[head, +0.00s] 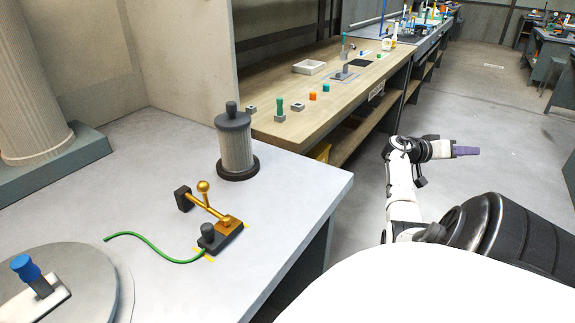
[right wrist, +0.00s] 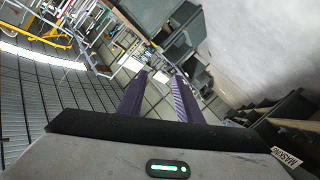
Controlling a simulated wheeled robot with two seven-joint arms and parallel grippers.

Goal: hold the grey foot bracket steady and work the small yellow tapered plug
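My right gripper (head: 467,151) is held out over open floor, right of the benches. Its two purple fingers are apart with nothing between them in the right wrist view (right wrist: 159,76). My left gripper is out of view. A grey piece on a flat plate (head: 345,74) stands on the wooden bench; I cannot tell whether it is the foot bracket. I cannot make out the small yellow tapered plug for sure; the small parts on the wooden bench are too tiny to tell. My right gripper is well apart from all of them.
A grey table (head: 150,215) at left holds a ribbed cylinder (head: 236,150), a brass lever device (head: 208,207) with a green cable, and a blue-topped piece (head: 27,269). The wooden bench (head: 290,129) carries a white tray (head: 309,67) and an orange part (head: 312,96).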

